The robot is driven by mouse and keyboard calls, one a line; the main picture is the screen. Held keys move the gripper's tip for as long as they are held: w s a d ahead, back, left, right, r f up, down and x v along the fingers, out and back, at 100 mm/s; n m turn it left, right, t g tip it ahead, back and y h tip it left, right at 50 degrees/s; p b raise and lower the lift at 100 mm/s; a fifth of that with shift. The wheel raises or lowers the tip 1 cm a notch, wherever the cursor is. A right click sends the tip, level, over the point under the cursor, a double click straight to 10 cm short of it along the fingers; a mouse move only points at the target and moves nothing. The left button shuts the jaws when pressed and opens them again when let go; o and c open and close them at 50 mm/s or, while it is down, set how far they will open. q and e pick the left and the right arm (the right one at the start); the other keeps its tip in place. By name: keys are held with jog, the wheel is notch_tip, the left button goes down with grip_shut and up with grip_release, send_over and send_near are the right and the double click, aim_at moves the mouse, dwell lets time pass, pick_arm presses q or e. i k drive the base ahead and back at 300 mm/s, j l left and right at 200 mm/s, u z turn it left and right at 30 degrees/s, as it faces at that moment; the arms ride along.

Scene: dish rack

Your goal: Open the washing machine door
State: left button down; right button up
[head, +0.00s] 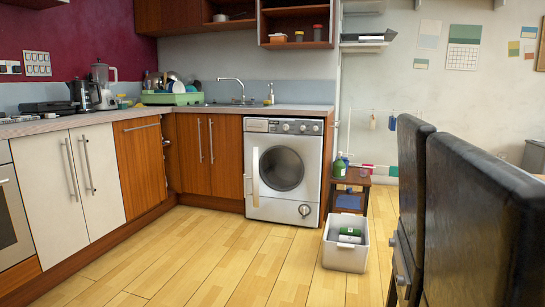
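The silver-grey washing machine (240,193) stands under the right end of the counter, in the middle of the head view. Its round door with dark glass (282,168) looks closed against the front. A pale upright bar handle (255,171) is at the left side of the door. Knobs (285,127) line the panel above, and a round cap (304,210) is low on the front. Neither of my grippers is in view.
The wooden floor (190,250) in front of the machine is clear. A white bin (345,262) stands at its front right, beside a small dark stool (349,185) with bottles. Dark high-backed chairs (480,220) block the right side. Cabinets (95,180) line the left.

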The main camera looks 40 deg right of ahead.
aim_at(254, 177)
jog(key=i+l+z, duration=0.15)
jog(key=i+z, duration=0.75)
jog(key=i, duration=0.2)
jog(key=i+j+z, duration=0.25)
jog(key=i+z, duration=0.2)
jog(key=i+l, duration=0.35)
jog(key=i, duration=0.2)
jog(key=i+l, duration=0.4)
jog(key=i, duration=0.2)
jog(key=i+l, duration=0.35)
jog(key=i, duration=0.2)
jog(key=i+l, duration=0.55)
jog(key=l, duration=0.15)
